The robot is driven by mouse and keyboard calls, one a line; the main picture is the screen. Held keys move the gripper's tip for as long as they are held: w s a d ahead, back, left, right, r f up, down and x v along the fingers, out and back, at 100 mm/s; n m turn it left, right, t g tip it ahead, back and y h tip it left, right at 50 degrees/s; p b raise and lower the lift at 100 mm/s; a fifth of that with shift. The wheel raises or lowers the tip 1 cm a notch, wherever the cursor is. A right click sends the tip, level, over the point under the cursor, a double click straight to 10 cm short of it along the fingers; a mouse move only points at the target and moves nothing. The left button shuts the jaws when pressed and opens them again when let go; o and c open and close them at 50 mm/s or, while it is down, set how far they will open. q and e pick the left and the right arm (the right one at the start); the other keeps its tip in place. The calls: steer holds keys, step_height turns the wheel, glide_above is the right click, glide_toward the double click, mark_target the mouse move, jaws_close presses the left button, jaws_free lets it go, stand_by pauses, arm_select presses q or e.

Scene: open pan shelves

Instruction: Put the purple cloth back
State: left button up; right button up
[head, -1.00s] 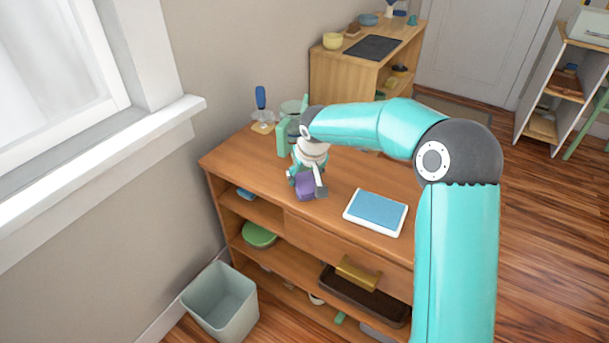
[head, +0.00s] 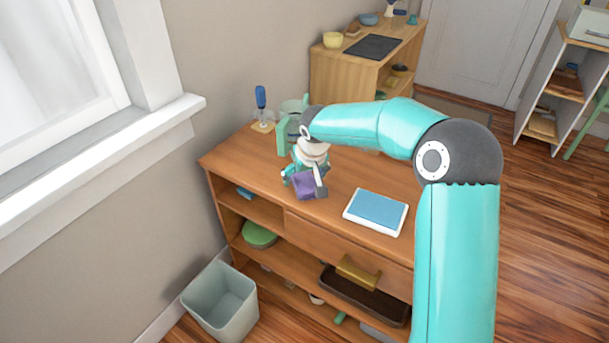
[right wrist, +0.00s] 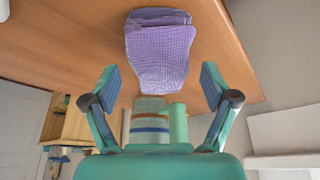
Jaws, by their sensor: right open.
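The purple cloth (head: 306,183) is folded and lies on the top of the wooden shelf unit (head: 245,160), near its front edge. In the right wrist view the cloth (right wrist: 160,48) shows beyond and between my fingers, with a waffle-like texture. My right gripper (head: 304,189) is at the cloth, with one finger on each side in the head view. In the right wrist view the gripper (right wrist: 160,84) is open, and neither finger visibly presses on the cloth. My left gripper is out of view.
A blue-and-white tablet-like board (head: 376,211) lies right of the cloth. A blue-handled tool (head: 261,97) and a green container (head: 290,108) stand behind. A grey bin (head: 221,302) stands on the floor. Lower shelves hold a green bowl (head: 259,235) and a dark tray (head: 362,294).

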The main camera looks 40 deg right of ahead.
steer(key=shift+r, duration=0.1)
steer(key=shift+p+v, duration=1.6)
steer(key=shift+v, duration=2.35)
steer(key=v, duration=1.2)
